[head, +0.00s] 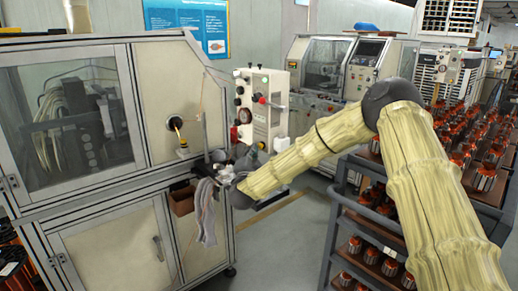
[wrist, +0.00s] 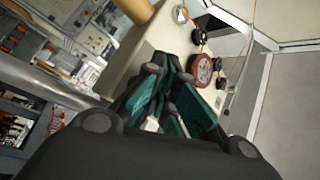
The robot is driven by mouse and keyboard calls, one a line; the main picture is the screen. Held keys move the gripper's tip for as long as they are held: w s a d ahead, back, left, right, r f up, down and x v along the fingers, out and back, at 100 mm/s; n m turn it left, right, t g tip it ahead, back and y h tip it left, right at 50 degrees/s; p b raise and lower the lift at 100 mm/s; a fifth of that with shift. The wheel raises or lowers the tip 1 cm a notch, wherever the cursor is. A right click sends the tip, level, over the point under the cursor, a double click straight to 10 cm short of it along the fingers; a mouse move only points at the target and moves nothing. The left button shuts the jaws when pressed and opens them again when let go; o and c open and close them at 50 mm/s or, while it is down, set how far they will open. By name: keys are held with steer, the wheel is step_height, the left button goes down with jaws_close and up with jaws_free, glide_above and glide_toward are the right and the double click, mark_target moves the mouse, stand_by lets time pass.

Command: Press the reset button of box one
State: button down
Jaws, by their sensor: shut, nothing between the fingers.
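I cannot tell which control is the reset button, and no label is readable. My gripper (wrist: 172,112) is shut and empty, its teal-padded fingers together in front of the box's face. In the head view my gripper (head: 222,168) is low by the box's lower end, partly hidden by my arm.
The cream machine (head: 80,120) with a glass door fills the left. Grey cloths (head: 205,212) hang from its ledge. A dark rack (head: 345,205) holding several copper-wound armatures stands on the right. A similar box (head: 447,66) is farther back. Grey floor (head: 280,250) is open between machine and rack.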

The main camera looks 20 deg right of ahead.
steer(key=shift+s+a, duration=0.15)
steer(key=shift+a, duration=0.25)
steer(key=shift+a, duration=0.1)
steer(key=shift+s+a+b, duration=0.25)
steer(key=shift+s+a, duration=0.05)
steer(key=shift+a, duration=0.45)
steer(key=shift+s+a+b, duration=0.25)
steer(key=shift+a+b, duration=0.05)
steer(key=shift+a, duration=0.45)
steer(key=shift+s+a+b, duration=0.25)
steer(key=shift+s+a, duration=0.05)
steer(key=shift+a, duration=0.45)
